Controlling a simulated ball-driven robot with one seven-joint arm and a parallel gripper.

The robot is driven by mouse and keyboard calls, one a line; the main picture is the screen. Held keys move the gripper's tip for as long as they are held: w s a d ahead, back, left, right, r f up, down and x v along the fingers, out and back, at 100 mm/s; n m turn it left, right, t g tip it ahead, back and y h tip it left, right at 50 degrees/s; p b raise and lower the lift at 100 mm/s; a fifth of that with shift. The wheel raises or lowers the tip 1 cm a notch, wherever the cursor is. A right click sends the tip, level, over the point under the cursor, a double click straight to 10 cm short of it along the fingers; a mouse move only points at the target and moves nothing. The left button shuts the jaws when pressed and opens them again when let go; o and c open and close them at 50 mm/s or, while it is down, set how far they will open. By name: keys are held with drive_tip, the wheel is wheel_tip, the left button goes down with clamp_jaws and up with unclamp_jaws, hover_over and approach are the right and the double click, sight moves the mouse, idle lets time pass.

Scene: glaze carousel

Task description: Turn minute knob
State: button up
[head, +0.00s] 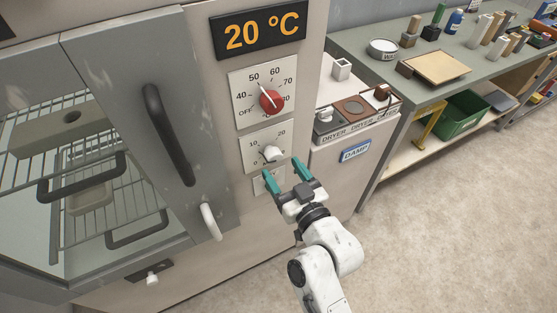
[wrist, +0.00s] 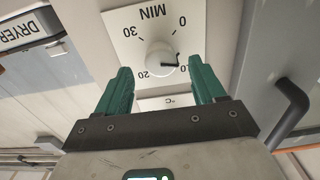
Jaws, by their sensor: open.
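The minute knob (head: 271,154) is a small white round knob on a pale square dial plate (head: 250,149), low on the grey cabinet front. In the wrist view the knob (wrist: 160,62) appears upside down beneath the letters MIN, with its dark pointer toward the side between 0 and 10. My gripper (head: 283,171) has green fingers, open and empty, just below and in front of the knob. In the wrist view the gripper (wrist: 160,70) has its fingertips on either side of the knob, with gaps visible. One finger partly covers the 10.
A red temperature knob (head: 272,101) sits above, under a 20 °C display (head: 261,34). The oven door's dark handle (head: 168,134) and a white lever (head: 210,221) stick out left. A dryer unit (head: 352,125) stands right, before a cluttered workbench (head: 470,50). Floor at right is clear.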

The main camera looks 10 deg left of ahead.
sight(276, 161)
drive_tip(key=shift+x, duration=1.5)
drive_tip(key=c, duration=1)
